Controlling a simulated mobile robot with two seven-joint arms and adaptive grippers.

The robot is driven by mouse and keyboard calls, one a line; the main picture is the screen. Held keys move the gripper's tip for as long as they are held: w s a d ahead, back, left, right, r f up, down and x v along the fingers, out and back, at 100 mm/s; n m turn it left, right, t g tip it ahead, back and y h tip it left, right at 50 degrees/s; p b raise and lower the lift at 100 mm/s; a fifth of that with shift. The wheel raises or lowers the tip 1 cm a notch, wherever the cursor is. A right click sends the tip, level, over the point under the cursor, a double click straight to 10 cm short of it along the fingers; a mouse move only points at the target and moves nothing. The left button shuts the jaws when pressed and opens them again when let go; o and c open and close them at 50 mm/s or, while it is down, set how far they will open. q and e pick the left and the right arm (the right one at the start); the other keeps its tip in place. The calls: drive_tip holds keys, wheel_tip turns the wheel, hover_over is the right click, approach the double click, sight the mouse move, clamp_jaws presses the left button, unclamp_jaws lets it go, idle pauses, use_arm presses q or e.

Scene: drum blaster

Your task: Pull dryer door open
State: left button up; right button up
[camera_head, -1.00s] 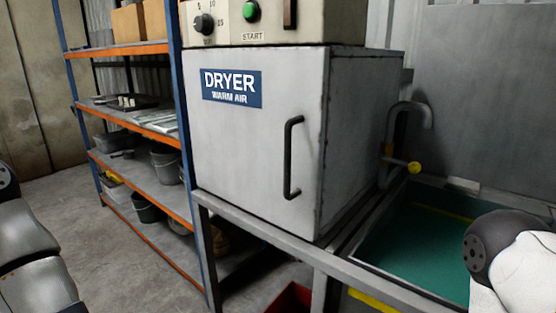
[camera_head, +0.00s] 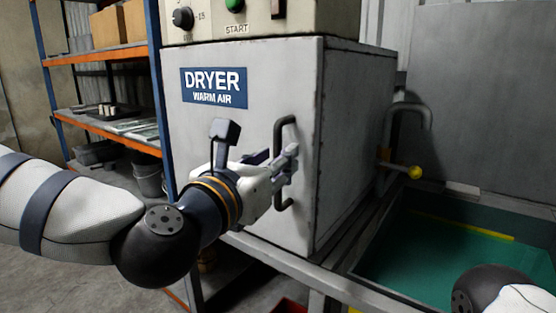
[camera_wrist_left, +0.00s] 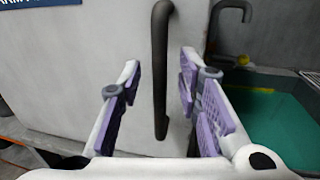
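The dryer (camera_head: 240,130) is a light grey box with a blue "DRYER WARM AIR" label, and its front door looks shut. A dark vertical bar handle (camera_head: 279,135) is on the door's right side. My left gripper (camera_head: 284,168) is at the handle's middle, in front of the door. In the left wrist view the gripper (camera_wrist_left: 158,85) is open, with purple-padded fingers on either side of the handle (camera_wrist_left: 160,70) and a gap on both sides. My right gripper is not in view; only part of my right arm shows at the lower right.
A control panel with a green button (camera_head: 234,4) is above the door. An orange and blue shelf rack (camera_head: 110,130) stands left. A green-bottomed basin (camera_head: 440,245) with a pipe and yellow tap (camera_head: 414,172) is on the right. A metal frame rail (camera_head: 330,280) runs below the dryer.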

use_arm(q)
drive_tip(key=shift+x, duration=0.85)
clamp_jaws()
drive_tip(key=shift+f, duration=0.1)
